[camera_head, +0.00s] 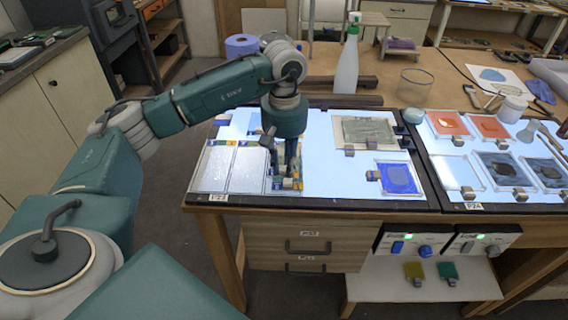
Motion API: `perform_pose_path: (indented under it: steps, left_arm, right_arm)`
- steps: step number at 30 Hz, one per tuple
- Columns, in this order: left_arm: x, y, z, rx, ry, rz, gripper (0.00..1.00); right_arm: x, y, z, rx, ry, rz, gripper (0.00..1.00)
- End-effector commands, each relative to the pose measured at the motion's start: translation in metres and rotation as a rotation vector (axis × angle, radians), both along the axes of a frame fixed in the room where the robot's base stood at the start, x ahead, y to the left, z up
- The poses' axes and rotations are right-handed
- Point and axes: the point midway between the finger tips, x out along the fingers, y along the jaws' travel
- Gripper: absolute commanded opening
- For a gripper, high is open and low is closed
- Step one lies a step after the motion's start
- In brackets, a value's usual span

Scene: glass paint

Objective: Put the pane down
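My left gripper (284,178) points straight down over the left light table (330,182), low near its surface. Its dark fingers are close to a group of panes with small blue and tan corner pieces. Two pale, clear panes (213,168) lie side by side just left of the fingers. The fingers hide part of this group, so I cannot tell whether they grip a pane or stand apart from it. A blue-painted pane (398,179) lies to the right, and a grey-green pane (368,132) lies behind it. My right gripper is out of view.
A second light table (455,150) at the right holds orange and dark panes. A spray bottle (347,65), a blue roll (241,46) and a glass beaker (414,86) stand behind. Bare lit surface shows between the gripper and the blue pane.

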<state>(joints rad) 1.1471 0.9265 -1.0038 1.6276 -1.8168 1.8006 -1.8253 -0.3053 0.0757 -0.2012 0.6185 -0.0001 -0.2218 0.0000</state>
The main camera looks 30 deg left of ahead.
Motion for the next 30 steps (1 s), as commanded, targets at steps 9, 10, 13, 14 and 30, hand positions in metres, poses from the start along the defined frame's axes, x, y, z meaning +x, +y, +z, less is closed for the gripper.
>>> perform_pose_path:
  steps: [9,10,13,14,30]
  left_arm:
    - [0.000,0.000,0.001,0.000,0.000,0.001,0.28]
    - [0.000,0.000,0.002,0.000,0.000,0.001,0.28]
    - [0.001,0.000,0.007,-0.001,-0.002,0.000,0.28]
    - [0.001,0.000,0.010,-0.002,-0.003,0.000,0.28]
    - [0.001,0.000,0.115,0.000,-0.004,0.000,0.28]
  right_arm:
    - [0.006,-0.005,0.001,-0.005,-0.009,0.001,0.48]
    - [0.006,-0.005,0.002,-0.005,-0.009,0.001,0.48]
    - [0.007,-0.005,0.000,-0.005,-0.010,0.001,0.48]
    - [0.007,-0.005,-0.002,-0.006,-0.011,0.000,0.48]
    - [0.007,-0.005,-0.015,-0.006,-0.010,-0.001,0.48]
